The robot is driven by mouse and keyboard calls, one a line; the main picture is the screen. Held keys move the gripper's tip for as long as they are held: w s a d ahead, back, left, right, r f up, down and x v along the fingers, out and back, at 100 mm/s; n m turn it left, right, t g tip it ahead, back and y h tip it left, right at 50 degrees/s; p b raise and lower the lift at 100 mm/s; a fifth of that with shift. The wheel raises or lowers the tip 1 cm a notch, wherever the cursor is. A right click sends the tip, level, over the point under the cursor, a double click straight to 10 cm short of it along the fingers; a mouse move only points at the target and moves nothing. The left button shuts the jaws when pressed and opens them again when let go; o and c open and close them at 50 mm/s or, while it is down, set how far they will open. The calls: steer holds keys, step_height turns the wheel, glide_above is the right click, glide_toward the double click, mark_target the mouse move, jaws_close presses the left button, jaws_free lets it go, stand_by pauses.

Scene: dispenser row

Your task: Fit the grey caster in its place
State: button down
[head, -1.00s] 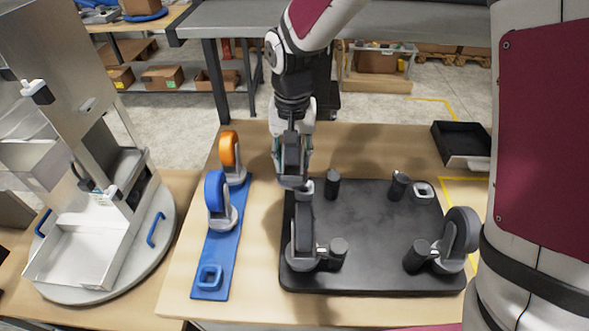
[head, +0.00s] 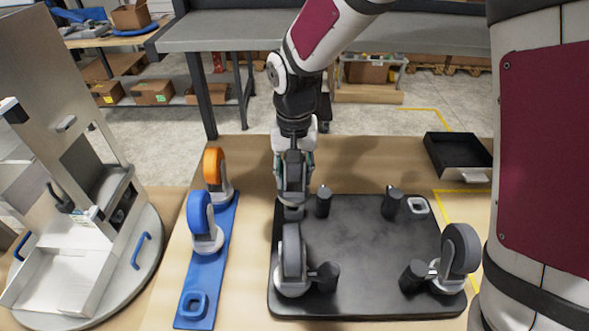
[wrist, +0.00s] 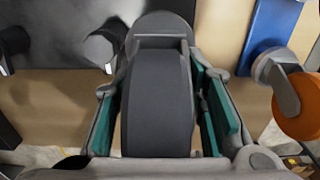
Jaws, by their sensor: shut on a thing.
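The grey caster (head: 292,178) is upright in my gripper (head: 293,172), its dark wheel between the two fingers. In the wrist view the wheel (wrist: 160,105) fills the space between the teal finger pads, with its round grey base (wrist: 160,25) beyond. In the head view it is over the back-left corner of the black plate (head: 365,255), left of a dark post (head: 323,202). I cannot tell whether its base touches the plate. Other grey casters stand at the plate's front left (head: 291,262) and front right (head: 457,260). A square socket (head: 418,205) at the back right is empty.
A blue strip (head: 207,270) left of the plate holds an orange caster (head: 215,172) and a blue caster (head: 201,220), with an empty front socket. A metal dispenser (head: 90,190) stands further left. A black tray (head: 458,155) lies at the back right.

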steer(key=shift+t, duration=0.5)
stand_by(0.3)
steer(key=shift+f+b, duration=0.4)
steer(key=shift+f, duration=1.45)
steer(key=c, duration=0.9)
jaws_free()
steer(key=shift+c, duration=0.2)
steer(key=r, duration=0.8)
steer(key=s+r, duration=0.1)
steer(key=r, duration=0.2)
steer(key=shift+s+a+r, duration=0.1)
steer(key=shift+a+r, duration=0.1)
steer(key=shift+r, duration=0.2)
steer(key=shift+d+r, duration=0.2)
steer(key=shift+r, duration=0.05)
steer(key=s+d+r+t, duration=0.2)
steer(key=s+d+r, duration=0.4)
steer(key=d+r, duration=0.3)
steer(key=s+d+r+t, duration=0.1)
steer(key=s+d+t, duration=0.1)
steer(key=s+d, duration=0.7)
steer(key=s, duration=0.3)
